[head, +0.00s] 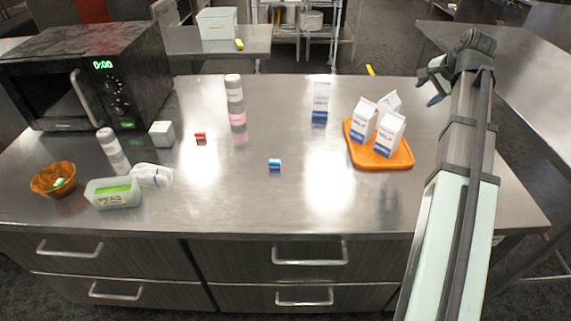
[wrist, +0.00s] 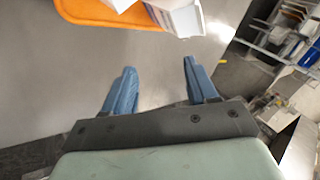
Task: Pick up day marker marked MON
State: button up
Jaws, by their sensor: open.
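Two small blocks that look like day markers lie on the steel counter in the head view. One is blue (head: 274,164), near the middle. The other is red (head: 201,138), further left. Their lettering is too small to read, so I cannot tell which one says MON. My gripper (head: 430,86) is raised at the right, beyond the milk tray and far from both blocks. In the wrist view my gripper (wrist: 158,68) has its two blue fingers apart with nothing between them. Neither block shows in the wrist view.
An orange tray (head: 400,160) holds several milk cartons (head: 389,134) between my arm and the blocks. Another carton (head: 321,98) stands behind. Stacked canisters (head: 235,98), a microwave (head: 85,75), a wooden bowl (head: 53,180) and a peas tub (head: 112,193) are left. The counter's front middle is clear.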

jog(key=s+a+f+m+g, duration=0.1)
jog(key=a+f+m+g, duration=0.2)
jog(key=a, duration=2.1)
jog(key=m+g, duration=0.3)
send_over(275, 161)
notch_tip(275, 161, down, 2)
jog(key=shift+h, duration=0.3)
jog(key=f, duration=0.8)
jog(key=shift+s+d+f, duration=0.1)
jog(key=shift+d+f, duration=0.05)
jog(key=shift+d, duration=0.25)
jog(key=shift+w+a+f, duration=0.1)
jog(key=shift+a+f, duration=0.05)
jog(key=shift+f, duration=0.75)
jog(key=shift+w+a+f, duration=0.1)
jog(key=shift+a+f, duration=0.05)
jog(key=shift+f, duration=0.7)
jog(key=shift+a+f, duration=0.15)
jog(key=shift+f, duration=0.75)
grip_shut()
jog(key=shift+r, duration=0.1)
